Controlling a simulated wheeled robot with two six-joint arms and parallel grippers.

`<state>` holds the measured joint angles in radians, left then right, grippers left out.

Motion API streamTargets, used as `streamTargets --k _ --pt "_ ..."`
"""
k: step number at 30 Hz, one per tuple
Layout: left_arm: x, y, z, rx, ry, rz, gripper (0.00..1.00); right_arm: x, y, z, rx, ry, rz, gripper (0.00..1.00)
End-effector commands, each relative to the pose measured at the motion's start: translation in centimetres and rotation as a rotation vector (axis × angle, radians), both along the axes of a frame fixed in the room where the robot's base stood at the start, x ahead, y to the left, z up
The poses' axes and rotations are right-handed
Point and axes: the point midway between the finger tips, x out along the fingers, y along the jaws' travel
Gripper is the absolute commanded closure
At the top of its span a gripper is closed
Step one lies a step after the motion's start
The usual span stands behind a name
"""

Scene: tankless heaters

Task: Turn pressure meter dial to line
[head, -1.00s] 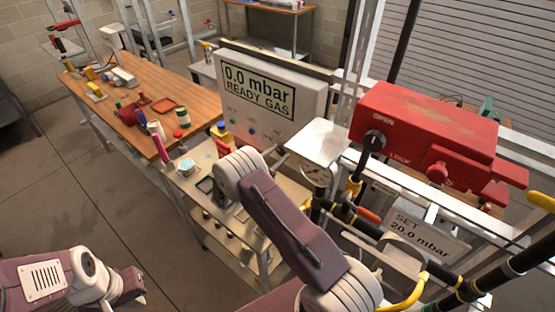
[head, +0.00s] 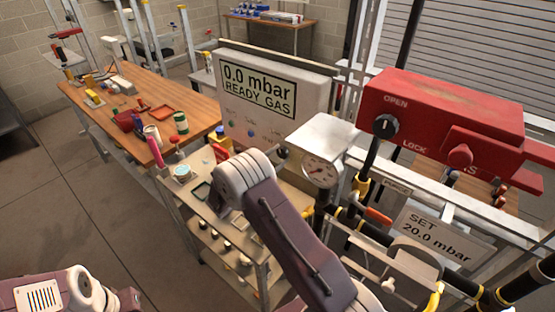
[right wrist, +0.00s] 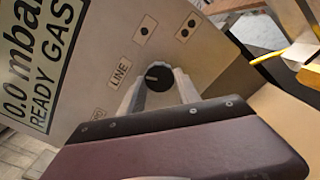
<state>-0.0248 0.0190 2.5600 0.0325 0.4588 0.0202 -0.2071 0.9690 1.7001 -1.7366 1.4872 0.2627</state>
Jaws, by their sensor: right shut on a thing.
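The pressure meter (head: 273,92) is a pale box reading "0.0 mbar READY GAS". In the right wrist view its black dial (right wrist: 158,77) has a small light mark toward the left, the side of the "LINE" label (right wrist: 120,72). Whether the mark lines up exactly is unclear. My right gripper (right wrist: 158,84) has its pale fingers on either side of the dial, shut on it. In the head view my right wrist covers those fingers. My left arm shows at the bottom left, with its gripper out of frame.
A white scale-like gauge (head: 321,168) stands right of the meter. A red box (head: 440,120) marked OPEN and LOCK is further right, above a "SET 20.0 mbar" sign (head: 437,240) and pipes. A wooden bench (head: 195,118) with tools is at left.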

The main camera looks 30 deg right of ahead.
Motion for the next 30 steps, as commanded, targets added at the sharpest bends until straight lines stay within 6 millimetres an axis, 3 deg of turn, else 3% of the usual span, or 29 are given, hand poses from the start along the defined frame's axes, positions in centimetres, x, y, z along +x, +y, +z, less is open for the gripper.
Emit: streamTargets --k 10,11,13,23,30 --pt "0.0 0.0 0.0 0.000 0.000 0.000 1.00 0.0 0.0 0.0 0.001 -0.002 0.000 1.00" --pt "0.0 0.0 0.0 0.000 0.000 0.000 1.00 0.0 0.0 0.0 0.001 -0.002 0.000 0.55" --pt "0.0 0.0 0.0 0.000 0.000 0.000 1.00 0.0 0.0 0.0 0.001 -0.002 0.000 0.39" --pt "0.0 0.0 -0.2 0.000 0.000 0.000 1.00 -0.1 0.3 -0.1 0.001 -0.002 0.001 0.39" --pt "0.0 0.0 -1.7 0.000 0.000 0.000 1.00 -1.9 4.9 -0.3 0.002 -0.002 0.006 0.39"
